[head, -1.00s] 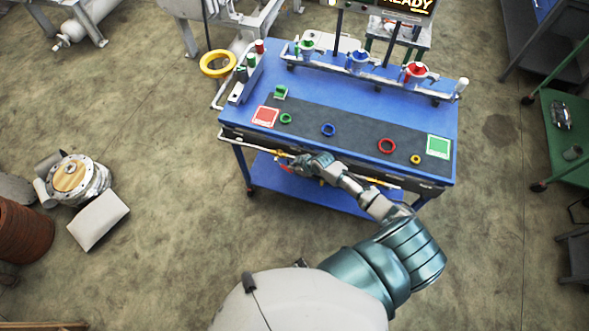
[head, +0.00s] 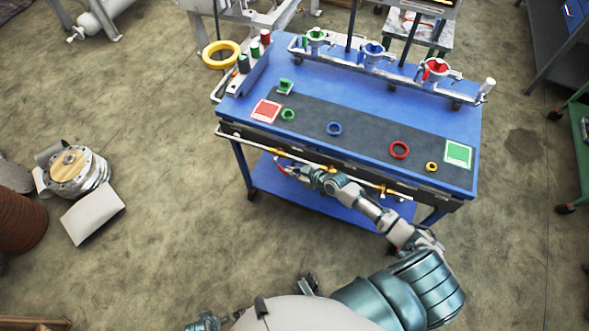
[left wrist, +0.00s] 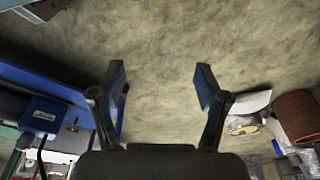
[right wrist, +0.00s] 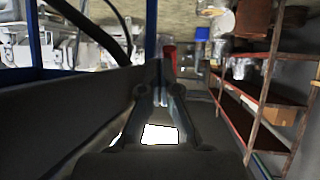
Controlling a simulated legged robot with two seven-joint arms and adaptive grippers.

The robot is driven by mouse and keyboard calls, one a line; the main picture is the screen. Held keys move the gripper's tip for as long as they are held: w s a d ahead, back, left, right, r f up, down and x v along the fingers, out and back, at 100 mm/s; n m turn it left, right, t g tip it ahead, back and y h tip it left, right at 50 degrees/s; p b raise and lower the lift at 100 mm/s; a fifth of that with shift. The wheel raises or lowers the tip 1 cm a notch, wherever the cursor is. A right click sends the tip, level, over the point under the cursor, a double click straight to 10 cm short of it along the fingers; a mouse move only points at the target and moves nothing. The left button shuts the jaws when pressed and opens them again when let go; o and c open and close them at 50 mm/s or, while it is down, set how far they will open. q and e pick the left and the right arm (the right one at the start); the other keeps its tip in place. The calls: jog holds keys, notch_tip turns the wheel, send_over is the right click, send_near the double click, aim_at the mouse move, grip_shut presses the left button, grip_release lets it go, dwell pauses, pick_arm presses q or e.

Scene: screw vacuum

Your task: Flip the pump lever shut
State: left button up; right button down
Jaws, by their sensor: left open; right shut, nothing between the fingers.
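A small red lever (head: 279,166) shows at the brass-coloured pipe along the front side of the blue cart. My right gripper (head: 298,171) is just right of it, low against the cart's front. In the right wrist view a red piece (right wrist: 169,58), likely the lever, stands just beyond the fingertips of my right gripper (right wrist: 165,90). Those fingers are together with nothing between them. I cannot tell whether they touch the red piece. My left gripper (left wrist: 160,85) is open and empty in the left wrist view, with bare floor between its fingers.
The blue cart top (head: 330,97) carries a dark mat with several coloured rings, a red pad (head: 265,111) and a green pad (head: 458,154). Funnels stand along its back rail. A round metal flange (head: 75,172) lies on the floor at left.

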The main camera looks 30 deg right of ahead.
aim_at(285, 174)
pick_arm(q)
notch_tip(285, 174, up, 10)
jog(key=a+r+b, duration=0.1)
jog(key=a+b, duration=0.1)
jog(key=b, duration=0.2)
pick_arm(e)
jog(key=shift+w+a+f+t+y+b, duration=0.2)
jog(key=shift+a+f+t+y+b, duration=0.1)
jog(key=shift+f+t+b, duration=0.15)
jog(key=shift+w+a+f+t+y+b, duration=0.2)
jog(key=shift+a+f+t+b, duration=0.1)
jog(key=shift+f+t+b, duration=0.1)
jog(key=shift+w+a+f+b, duration=0.1)
jog(key=shift+w+a+b, duration=0.25)
jog(key=shift+a, duration=0.35)
jog(key=shift+w+f, duration=0.2)
jog(key=shift+f, duration=0.05)
pick_arm(q)
jog(key=w+d+r+t+h, duration=0.1)
jog(key=w+d+t, duration=0.1)
jog(key=w+t, duration=0.2)
jog(key=w+d+r+t+h, duration=0.1)
jog(key=w+d+r+t, duration=0.1)
jog(key=w, duration=0.6)
jog(key=shift+d+r+t, duration=0.15)
jog(key=shift+d+t, duration=0.6)
jog(key=shift+t, duration=0.45)
pick_arm(e)
jog(key=shift+a, duration=0.1)
